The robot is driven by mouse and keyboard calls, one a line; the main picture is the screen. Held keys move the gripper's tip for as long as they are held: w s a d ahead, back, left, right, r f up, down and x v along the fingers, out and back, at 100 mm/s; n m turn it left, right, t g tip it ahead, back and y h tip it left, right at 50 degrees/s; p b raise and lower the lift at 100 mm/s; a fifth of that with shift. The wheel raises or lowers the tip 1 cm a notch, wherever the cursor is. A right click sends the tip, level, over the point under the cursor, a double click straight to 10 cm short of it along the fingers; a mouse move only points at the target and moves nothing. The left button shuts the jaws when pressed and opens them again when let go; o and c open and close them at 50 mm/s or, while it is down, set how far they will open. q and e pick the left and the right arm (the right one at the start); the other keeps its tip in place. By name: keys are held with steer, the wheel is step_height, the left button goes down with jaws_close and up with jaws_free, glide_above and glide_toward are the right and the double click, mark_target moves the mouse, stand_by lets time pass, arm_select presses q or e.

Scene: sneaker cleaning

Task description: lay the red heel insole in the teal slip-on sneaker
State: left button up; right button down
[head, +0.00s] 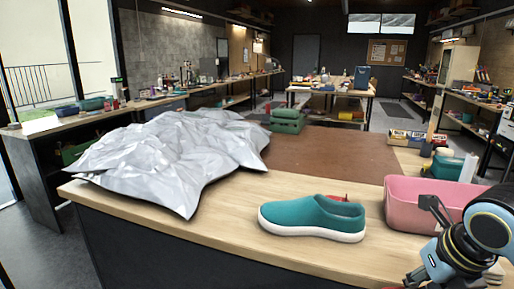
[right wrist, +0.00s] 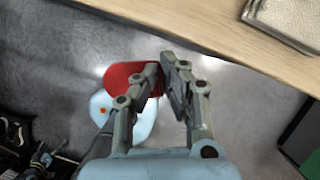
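The teal slip-on sneaker (head: 305,216) with a white sole stands upright on the wooden bench, its opening toward the right. The red heel insole (right wrist: 122,77) is in my right gripper (right wrist: 167,62), which looks closed on its edge beyond the bench edge, over the floor. In the head view my right arm is at the lower right, right of the sneaker and apart from it; a sliver of red (head: 393,287) shows at the bottom edge. My left gripper is not in view.
A pink bin (head: 408,221) stands right of the sneaker. A crumpled silver sheet (head: 170,150) covers the bench's left part. A brown mat (head: 325,155) lies behind the sneaker. A small red item (head: 337,198) shows at the sneaker's opening. Bare wood lies left of the sneaker.

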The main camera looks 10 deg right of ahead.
step_height(320, 180, down, 10)
steer(key=b, duration=0.8)
steer(key=shift+s+f, duration=0.15)
steer(key=shift+f, duration=0.1)
steer(key=shift+r, duration=0.1)
